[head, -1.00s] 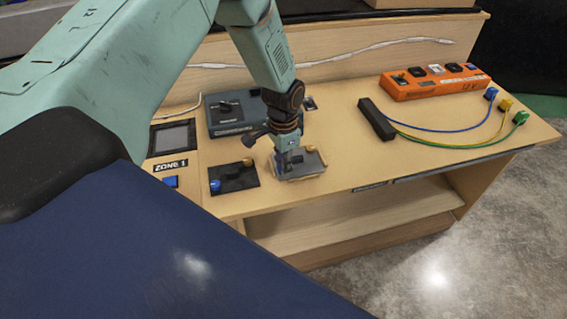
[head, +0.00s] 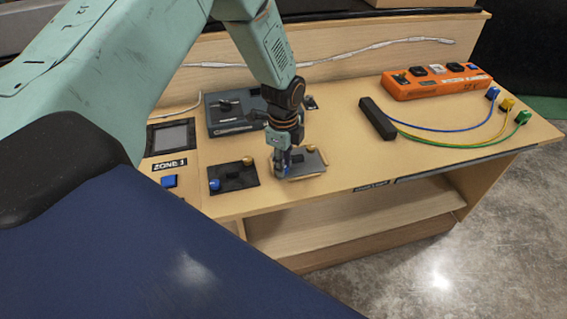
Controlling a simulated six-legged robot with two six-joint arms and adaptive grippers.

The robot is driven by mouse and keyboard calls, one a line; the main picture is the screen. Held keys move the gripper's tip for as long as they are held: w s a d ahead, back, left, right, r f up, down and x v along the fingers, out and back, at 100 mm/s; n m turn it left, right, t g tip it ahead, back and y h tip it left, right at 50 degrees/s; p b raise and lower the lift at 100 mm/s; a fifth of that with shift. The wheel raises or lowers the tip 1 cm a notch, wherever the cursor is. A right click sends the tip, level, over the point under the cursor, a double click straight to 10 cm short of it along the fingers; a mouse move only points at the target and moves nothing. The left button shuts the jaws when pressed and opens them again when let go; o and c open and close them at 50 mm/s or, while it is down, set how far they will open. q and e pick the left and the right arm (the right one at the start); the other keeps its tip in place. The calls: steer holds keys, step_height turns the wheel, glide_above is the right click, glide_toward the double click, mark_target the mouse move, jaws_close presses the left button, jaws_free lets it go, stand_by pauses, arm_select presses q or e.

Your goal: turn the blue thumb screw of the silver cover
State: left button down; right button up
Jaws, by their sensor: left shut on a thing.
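The silver cover (head: 308,168) is a small grey plate lying on the wooden console top, with a gold screw (head: 311,148) at its far right. My left gripper (head: 281,168) points down at the left edge of this cover. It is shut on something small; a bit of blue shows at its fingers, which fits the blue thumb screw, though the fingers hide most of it. I cannot see how far the screw is turned. My right gripper is not in view.
Left of it lies a black cover (head: 236,178) with its own blue screw (head: 214,184) and gold screw. A dark box (head: 228,118) stands behind. An orange strip (head: 437,82), a black bar (head: 376,118) and coloured cables lie to the right. The console's middle right is clear.

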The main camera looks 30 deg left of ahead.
arm_select(q)
steer(key=m, duration=0.4)
steer(key=m+b, duration=0.1)
steer(key=m, duration=0.1)
steer(key=shift+w+r+m, duration=0.25)
steer(key=shift+w+m, duration=0.05)
stand_by(0.3)
steer(key=c, duration=1.5)
jaws_free()
steer(key=o, duration=0.3)
steer(key=shift+s, duration=0.2)
steer(key=shift+o, duration=0.4)
steer(key=shift+f, duration=0.1)
step_height(320, 180, up, 12)
